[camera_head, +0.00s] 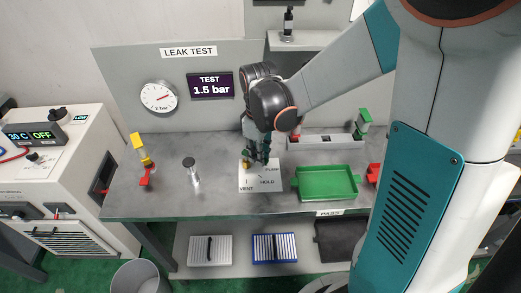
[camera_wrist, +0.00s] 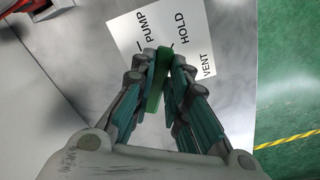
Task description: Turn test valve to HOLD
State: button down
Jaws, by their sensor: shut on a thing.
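The test valve's white plate (camera_head: 274,188), marked PUMP, HOLD and VENT, lies on the grey bench and also shows in the wrist view (camera_wrist: 126,30). My gripper (camera_head: 257,161) points down over the plate's back part. In the wrist view my gripper (camera_wrist: 164,62) is shut on the green valve handle (camera_wrist: 158,82). The handle's far end lies between the PUMP and HOLD words, close to the HOLD mark; the fingers partly hide it, so its exact setting is unclear. The display (camera_head: 210,86) reads TEST 1.5 bar, beside a round gauge (camera_head: 158,97).
A green tray (camera_head: 327,195) stands right of the plate. A metal cylinder (camera_head: 191,170) and a yellow and red part (camera_head: 146,165) stand to the left. A grey rack (camera_head: 325,141) is behind the tray. Bare bench lies between the cylinder and the plate.

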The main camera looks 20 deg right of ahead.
jog(key=shift+s+a+m, duration=0.15)
jog(key=shift+a+m, duration=0.05)
jog(key=shift+m, duration=0.4)
jog(key=shift+s+a+m, duration=0.1)
jog(key=shift+a+m, duration=0.1)
jog(key=shift+m, duration=0.4)
jog(key=c, duration=1.6)
grip_release()
jog(key=shift+o, duration=0.2)
notch_tip(320, 180, up, 12)
jog(key=shift+s, duration=0.15)
